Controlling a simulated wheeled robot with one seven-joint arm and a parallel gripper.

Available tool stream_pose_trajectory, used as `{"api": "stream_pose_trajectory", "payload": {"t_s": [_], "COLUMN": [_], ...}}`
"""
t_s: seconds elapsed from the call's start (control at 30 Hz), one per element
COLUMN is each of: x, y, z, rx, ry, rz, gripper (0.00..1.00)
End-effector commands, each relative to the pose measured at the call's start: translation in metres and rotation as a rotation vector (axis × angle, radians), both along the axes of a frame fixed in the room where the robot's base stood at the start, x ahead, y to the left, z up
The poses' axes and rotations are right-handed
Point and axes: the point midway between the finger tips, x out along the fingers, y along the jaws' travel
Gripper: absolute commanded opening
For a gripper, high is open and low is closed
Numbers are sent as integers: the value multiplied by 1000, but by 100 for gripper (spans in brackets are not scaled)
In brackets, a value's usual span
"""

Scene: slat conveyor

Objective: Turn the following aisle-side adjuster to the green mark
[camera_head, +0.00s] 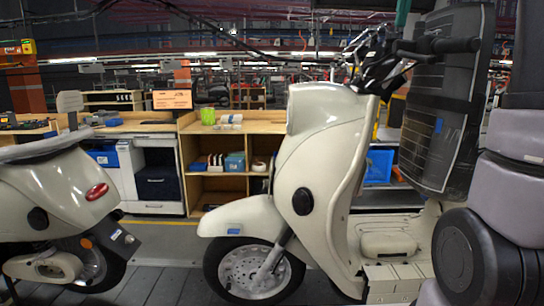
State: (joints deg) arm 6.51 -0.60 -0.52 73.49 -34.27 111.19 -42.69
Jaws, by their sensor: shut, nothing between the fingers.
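A cream scooter (320,150) stands upright on the slat conveyor in the middle, its front wheel (254,270) to the left. A black round knob-like part (303,201) sits on its front side panel; I cannot tell whether this is the adjuster. A second cream scooter (62,195) stands at the left, only its rear part in view. It has a similar black round part (38,218) on its side. I cannot make out a green mark on either. My gripper is not in view; grey and dark links of my arm fill the right edge.
The dark slat floor (160,285) runs along the front, with a free gap between the scooters. Behind stand a wooden shelf unit (218,162) with boxes and a white cabinet (160,180). A tall dark panel (445,110) stands behind the scooter's handlebar (385,65).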

Motion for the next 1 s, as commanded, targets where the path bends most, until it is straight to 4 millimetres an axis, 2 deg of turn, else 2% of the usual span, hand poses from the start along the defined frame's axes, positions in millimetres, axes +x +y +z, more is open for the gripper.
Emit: {"api": "stream_pose_trajectory", "payload": {"t_s": [0.3,0.67,0.77,0.87,1.0], "x": [0,-1,-6,-21,-57], "y": [0,0,2,8,24], "z": [35,40,37,26,-10], "rx": [1,1,1,7,33], "ry": [0,0,-4,-18,-63], "rz": [0,-1,0,-3,-21], "gripper": [0,0,0,0,0]}}
